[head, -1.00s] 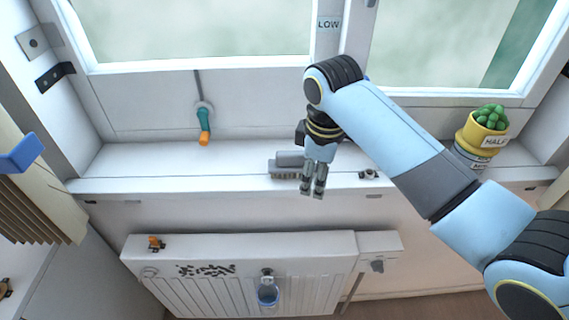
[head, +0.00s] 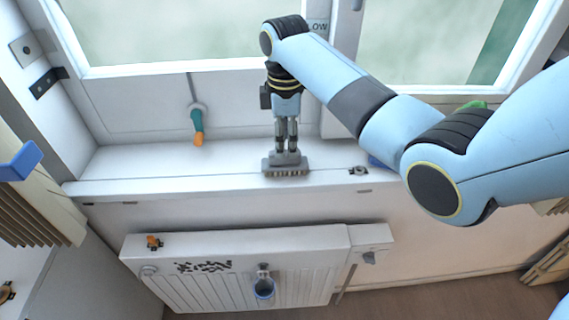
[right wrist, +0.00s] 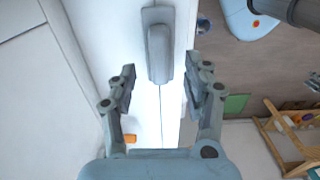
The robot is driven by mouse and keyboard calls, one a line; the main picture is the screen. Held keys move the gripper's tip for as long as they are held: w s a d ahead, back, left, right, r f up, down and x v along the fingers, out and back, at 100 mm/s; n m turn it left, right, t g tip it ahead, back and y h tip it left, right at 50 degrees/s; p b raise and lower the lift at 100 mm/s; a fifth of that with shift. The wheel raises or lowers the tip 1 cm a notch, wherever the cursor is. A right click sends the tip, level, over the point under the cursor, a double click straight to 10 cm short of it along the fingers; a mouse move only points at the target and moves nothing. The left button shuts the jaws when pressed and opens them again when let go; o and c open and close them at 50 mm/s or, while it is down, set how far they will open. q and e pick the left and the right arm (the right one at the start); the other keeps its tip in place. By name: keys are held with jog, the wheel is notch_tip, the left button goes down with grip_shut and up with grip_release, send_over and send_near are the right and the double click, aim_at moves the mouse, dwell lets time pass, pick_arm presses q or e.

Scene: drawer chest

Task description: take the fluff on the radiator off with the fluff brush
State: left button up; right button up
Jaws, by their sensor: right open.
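The fluff brush (head: 286,170), grey with short bristles, lies on the white window sill. In the right wrist view the brush (right wrist: 159,45) shows its grey handle, ahead of the fingertips and roughly in line with the gap between them. My right gripper (head: 287,151) points down just over the brush in the head view. The same gripper is open and empty in the right wrist view (right wrist: 160,82). Dark fluff (head: 204,267) lies in a patch on the left part of the white radiator (head: 300,238), below the sill. My left gripper is not in view.
A small orange-and-dark item (head: 153,242) sits on the radiator top at left. A teal-and-orange handle (head: 197,125) hangs by the window. The sill left of the brush is clear.

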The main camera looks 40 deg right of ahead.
aim_at(285, 163)
notch_tip(285, 163, down, 4)
jog(key=shift+f, duration=0.1)
grip_shut()
dwell(0.4)
